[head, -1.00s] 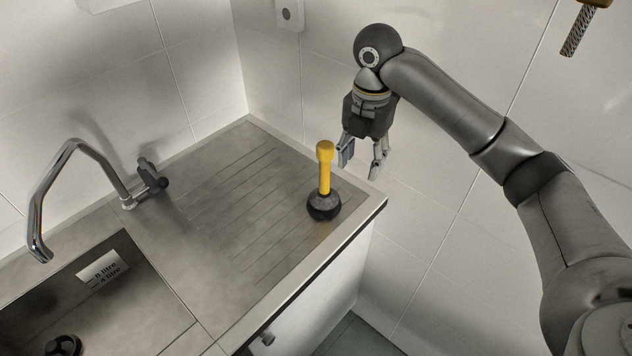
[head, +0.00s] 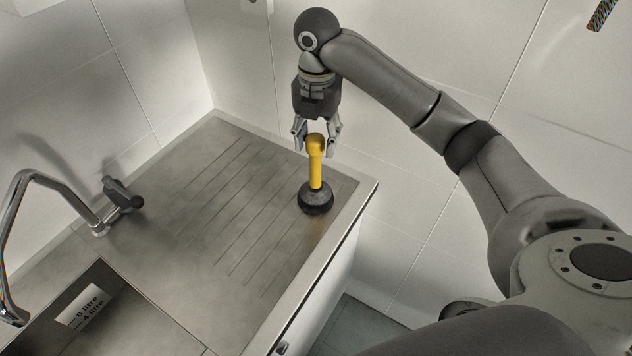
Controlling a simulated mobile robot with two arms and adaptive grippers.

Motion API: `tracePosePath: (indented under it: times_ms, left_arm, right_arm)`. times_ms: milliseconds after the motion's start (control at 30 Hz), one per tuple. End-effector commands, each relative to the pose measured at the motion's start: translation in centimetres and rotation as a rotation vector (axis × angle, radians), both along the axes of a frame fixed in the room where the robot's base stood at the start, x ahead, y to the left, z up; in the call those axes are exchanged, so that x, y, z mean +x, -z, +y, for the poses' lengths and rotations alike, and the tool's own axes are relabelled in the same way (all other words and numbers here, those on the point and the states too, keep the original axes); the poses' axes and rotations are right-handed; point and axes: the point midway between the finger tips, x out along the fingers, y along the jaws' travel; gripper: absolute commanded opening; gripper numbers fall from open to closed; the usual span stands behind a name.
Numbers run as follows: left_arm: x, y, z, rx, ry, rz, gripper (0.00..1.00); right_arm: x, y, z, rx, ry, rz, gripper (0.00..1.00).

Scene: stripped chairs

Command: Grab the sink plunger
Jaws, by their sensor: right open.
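The sink plunger (head: 316,177) has a yellow handle and a black rubber cup. It stands upright on the ribbed metal drainboard, near the right corner of the counter. My right gripper (head: 317,149) points down, with its two fingers spread on either side of the top of the yellow handle in the picture. The fingers look apart from the handle, and I cannot tell whether the gripper is right above the handle or a little behind it. The gripper is open and empty. My left gripper is not in view.
The metal counter (head: 215,225) has a clear drainboard around the plunger. A chrome faucet (head: 45,180) and a sink basin (head: 75,325) lie at the left. White tiled walls stand close behind and to the right. The counter's edge drops off at the right.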

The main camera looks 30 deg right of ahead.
Motion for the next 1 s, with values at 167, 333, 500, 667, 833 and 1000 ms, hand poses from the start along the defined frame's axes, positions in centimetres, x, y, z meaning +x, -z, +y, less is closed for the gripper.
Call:
tracePosePath:
  times_ms: [167,333,500,667,833,1000]
  left_arm:
    - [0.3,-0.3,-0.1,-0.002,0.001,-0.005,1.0]
    - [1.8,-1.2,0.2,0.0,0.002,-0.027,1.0]
    - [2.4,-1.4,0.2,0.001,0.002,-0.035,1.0]
    - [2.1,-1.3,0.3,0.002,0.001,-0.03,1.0]
    - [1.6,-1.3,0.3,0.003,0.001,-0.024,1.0]
    - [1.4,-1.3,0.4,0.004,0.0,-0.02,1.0]
  right_arm:
    - [0.0,1.5,0.0,0.001,0.002,0.004,0.48]
    - [0.0,4.1,0.0,0.0,0.002,0.003,0.48]
    - [0.0,5.5,0.0,-0.001,0.001,0.001,0.48]
    - [0.0,5.6,0.0,-0.001,0.001,-0.001,0.48]
    - [0.0,5.6,0.0,-0.001,0.001,-0.001,0.34]
    - [0.0,5.6,0.0,0.0,0.001,-0.001,0.12]
